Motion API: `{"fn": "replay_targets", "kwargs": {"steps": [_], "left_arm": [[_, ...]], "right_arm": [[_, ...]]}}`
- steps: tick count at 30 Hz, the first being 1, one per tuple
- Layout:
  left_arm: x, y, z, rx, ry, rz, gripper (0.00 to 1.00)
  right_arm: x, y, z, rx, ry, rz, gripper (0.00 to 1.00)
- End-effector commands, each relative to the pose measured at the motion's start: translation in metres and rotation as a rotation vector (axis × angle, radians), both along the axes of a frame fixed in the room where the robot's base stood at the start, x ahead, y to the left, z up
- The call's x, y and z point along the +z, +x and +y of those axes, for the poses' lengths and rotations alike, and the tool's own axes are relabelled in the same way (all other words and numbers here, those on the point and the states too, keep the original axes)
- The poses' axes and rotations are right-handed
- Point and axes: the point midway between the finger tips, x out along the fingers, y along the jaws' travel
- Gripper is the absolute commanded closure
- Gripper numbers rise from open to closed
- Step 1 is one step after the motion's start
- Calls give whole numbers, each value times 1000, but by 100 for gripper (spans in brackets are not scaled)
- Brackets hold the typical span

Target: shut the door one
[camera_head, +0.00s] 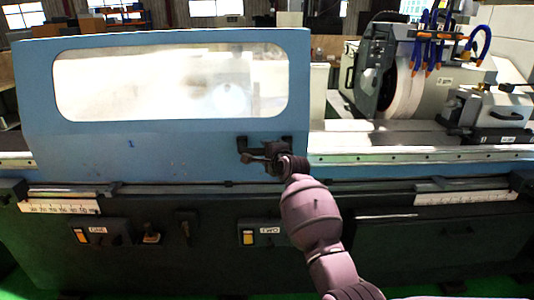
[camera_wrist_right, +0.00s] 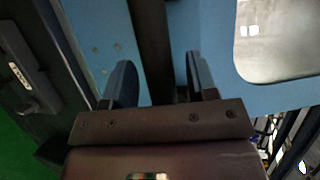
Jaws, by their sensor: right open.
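Door one is a wide blue sliding guard (camera_head: 180,160) with a long rounded window, covering the left and middle of the grinder; a small mark like a "1" is on its front. Its black handle (camera_head: 286,143) is near its lower right corner. My right gripper (camera_head: 262,157) is at this handle. In the right wrist view my right gripper (camera_wrist_right: 160,78) is open, with a dark bar (camera_wrist_right: 152,40), apparently the handle, between its two fingers. The blue door panel (camera_wrist_right: 214,78) lies beyond it. I cannot tell whether either finger touches the bar. My left gripper is not in view.
Right of the door, the grinding wheel (camera_head: 405,92), blue coolant hoses (camera_head: 430,40) and a grey workhead unit (camera_head: 490,108) are exposed. A pale rail (camera_head: 400,157) runs along the bench. Control panels (camera_head: 100,233) are on the dark front below the door.

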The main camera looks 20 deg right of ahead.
Motion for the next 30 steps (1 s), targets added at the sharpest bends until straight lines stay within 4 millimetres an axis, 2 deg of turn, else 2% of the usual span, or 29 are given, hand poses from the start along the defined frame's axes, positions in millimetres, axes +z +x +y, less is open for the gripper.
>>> {"fn": "replay_targets", "kwargs": {"steps": [8,18,26,30], "left_arm": [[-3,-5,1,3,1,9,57],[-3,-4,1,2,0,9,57],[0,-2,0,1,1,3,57],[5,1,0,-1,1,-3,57]], "right_arm": [[0,1,0,0,0,0,47],[0,0,0,0,0,1,99],[0,0,-2,0,1,1,100],[0,-3,-11,-3,0,2,100]]}}
